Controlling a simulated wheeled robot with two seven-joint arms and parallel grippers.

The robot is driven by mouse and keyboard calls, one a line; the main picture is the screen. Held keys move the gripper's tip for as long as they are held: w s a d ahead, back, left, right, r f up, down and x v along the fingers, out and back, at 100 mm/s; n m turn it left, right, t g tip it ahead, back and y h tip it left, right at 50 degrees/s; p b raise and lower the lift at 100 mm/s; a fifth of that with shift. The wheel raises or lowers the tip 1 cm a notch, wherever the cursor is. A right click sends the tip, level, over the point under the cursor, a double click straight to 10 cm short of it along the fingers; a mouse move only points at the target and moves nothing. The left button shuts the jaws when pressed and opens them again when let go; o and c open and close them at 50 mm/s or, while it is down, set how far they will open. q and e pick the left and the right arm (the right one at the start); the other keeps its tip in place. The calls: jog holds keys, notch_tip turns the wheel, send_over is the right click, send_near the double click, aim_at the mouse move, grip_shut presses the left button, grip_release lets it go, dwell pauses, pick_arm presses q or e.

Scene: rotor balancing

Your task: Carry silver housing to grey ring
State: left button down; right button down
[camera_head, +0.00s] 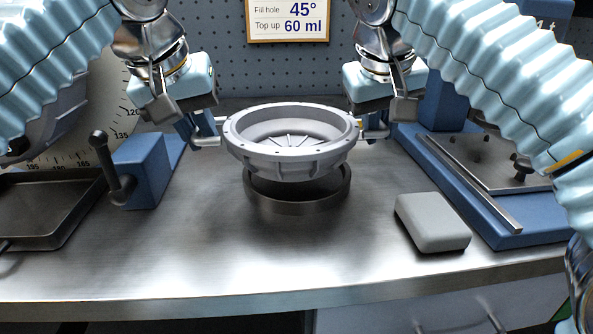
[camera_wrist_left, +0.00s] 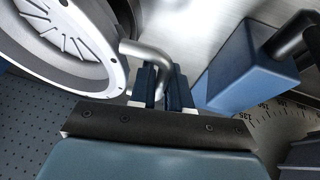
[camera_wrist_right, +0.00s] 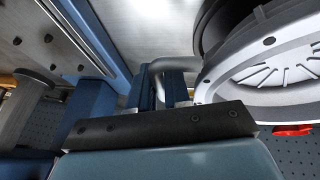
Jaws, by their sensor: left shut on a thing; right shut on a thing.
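The silver housing (camera_head: 290,160) is a round, bowl-like part with a ribbed inside and a handle on each side. It hangs roughly level over the dark grey ring (camera_head: 297,205), with a gap between them at the front. My left gripper (camera_head: 203,136) is shut on the housing's left handle, and the handle shows between its fingers in the left wrist view (camera_wrist_left: 158,88). My right gripper (camera_head: 377,130) is shut on the right handle, also seen in the right wrist view (camera_wrist_right: 168,88). The housing hides the far part of the ring.
A blue block with a dark crank (camera_head: 140,170) and a dark tray (camera_head: 50,208) stand at the left. A grey rounded block (camera_head: 432,222) lies right of the ring. A blue-framed fixture (camera_head: 490,190) stands farther right. The bench in front of the ring is clear.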

pick_arm(q)
jog(key=shift+f, duration=0.1)
pick_arm(e)
jog(key=shift+f, duration=0.1)
